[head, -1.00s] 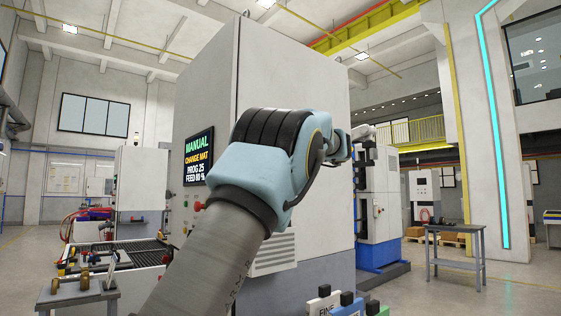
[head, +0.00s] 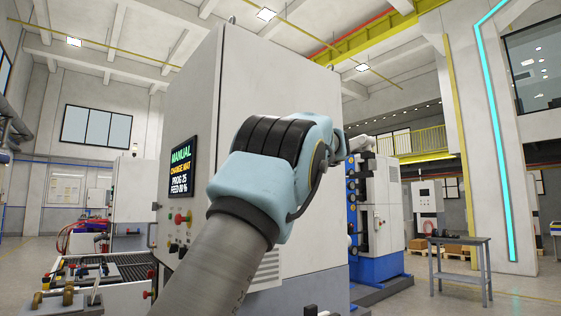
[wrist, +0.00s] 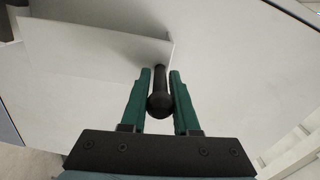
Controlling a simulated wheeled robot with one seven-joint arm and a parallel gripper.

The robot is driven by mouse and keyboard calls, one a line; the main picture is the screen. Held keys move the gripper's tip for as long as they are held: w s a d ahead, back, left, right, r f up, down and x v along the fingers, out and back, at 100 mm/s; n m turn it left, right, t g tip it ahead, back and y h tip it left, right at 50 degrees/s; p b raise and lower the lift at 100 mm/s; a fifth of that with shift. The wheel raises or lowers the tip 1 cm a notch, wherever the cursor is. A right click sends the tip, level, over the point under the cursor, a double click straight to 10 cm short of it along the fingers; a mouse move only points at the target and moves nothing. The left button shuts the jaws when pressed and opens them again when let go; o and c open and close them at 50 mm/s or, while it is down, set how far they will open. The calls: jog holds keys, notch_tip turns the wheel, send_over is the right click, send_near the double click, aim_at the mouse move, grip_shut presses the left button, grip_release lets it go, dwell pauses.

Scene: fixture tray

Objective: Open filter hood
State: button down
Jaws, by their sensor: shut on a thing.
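A black knob (wrist: 160,104) with a round end and a short stem shows in the wrist view. It sticks out from a light grey panel (wrist: 95,50), which has a raised edge near the stem. My gripper (wrist: 160,80) has green fingers, one on each side of the knob, shut on it. In the head view my blue and grey arm hides the gripper and the knob. The tall light grey cabinet (head: 245,75) stands behind my arm. I cannot tell from these views how far the hood stands open.
A control screen (head: 179,168) with buttons is on the cabinet's left face. A tray with brass parts (head: 68,297) stands at the lower left.

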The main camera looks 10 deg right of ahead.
jog(key=c, duration=0.8)
grip_release()
jog(key=b+v, duration=0.4)
jog(key=v, duration=0.6)
jog(key=shift+s+d, duration=0.2)
jog(key=shift+s, duration=0.15)
